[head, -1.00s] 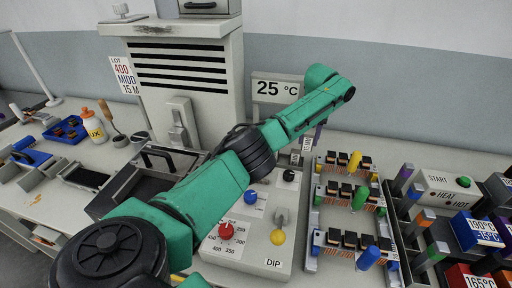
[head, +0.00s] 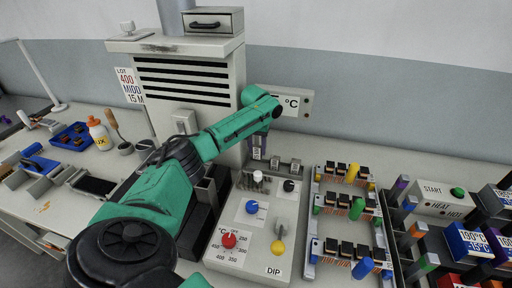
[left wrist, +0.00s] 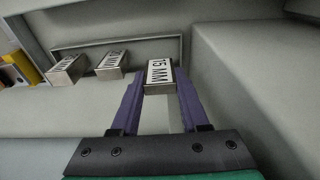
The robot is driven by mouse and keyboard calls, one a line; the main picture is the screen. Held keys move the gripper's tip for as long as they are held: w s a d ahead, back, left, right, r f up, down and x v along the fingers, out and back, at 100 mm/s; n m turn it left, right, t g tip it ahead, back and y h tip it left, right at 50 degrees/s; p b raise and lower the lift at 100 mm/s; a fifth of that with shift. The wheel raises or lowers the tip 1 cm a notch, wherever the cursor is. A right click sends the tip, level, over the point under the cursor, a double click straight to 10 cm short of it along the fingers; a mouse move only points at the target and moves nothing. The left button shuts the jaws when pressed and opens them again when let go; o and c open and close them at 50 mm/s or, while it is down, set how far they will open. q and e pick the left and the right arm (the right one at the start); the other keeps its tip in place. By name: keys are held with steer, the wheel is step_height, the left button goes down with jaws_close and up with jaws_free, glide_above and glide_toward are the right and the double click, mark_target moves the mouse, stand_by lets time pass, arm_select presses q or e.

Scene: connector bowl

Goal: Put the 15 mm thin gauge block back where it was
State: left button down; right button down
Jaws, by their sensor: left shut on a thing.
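The 15 mm gauge block (left wrist: 159,76) is a small grey block with a white label reading "15 MM". My left gripper (left wrist: 158,84) has its purple fingers closed on the block's two sides. In the head view the left gripper (head: 259,142) points down near the cabinet's right corner, with the block (head: 257,154) at its tips. Two other labelled gauge blocks, one nearer (left wrist: 112,65) and one farther left (left wrist: 66,69), stand in a row by a shallow grey holder (left wrist: 150,41). Whether the held block touches the holder is unclear. My right gripper is not in view.
A big grey cabinet (head: 188,82) stands close beside the gripper. A control panel (head: 255,262) with coloured knobs lies in front. Racks of boards (head: 347,222) stand to the right. A temperature sign (head: 306,102) is behind my arm.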

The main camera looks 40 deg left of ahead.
mark_target(256, 158)
arm_select(q)
steer(key=f, duration=0.2)
steer(key=f+p, duration=0.1)
steer(key=shift+s+a+f, duration=0.1)
steer(key=shift+a+f, duration=0.1)
steer(key=shift+f, duration=0.2)
steer(key=shift+c, duration=2)
jaws_free()
step_height(256, 158, up, 12)
steer(key=s+b, duration=0.1)
steer(key=shift+s+d, duration=0.15)
steer(key=shift+d, duration=0.25)
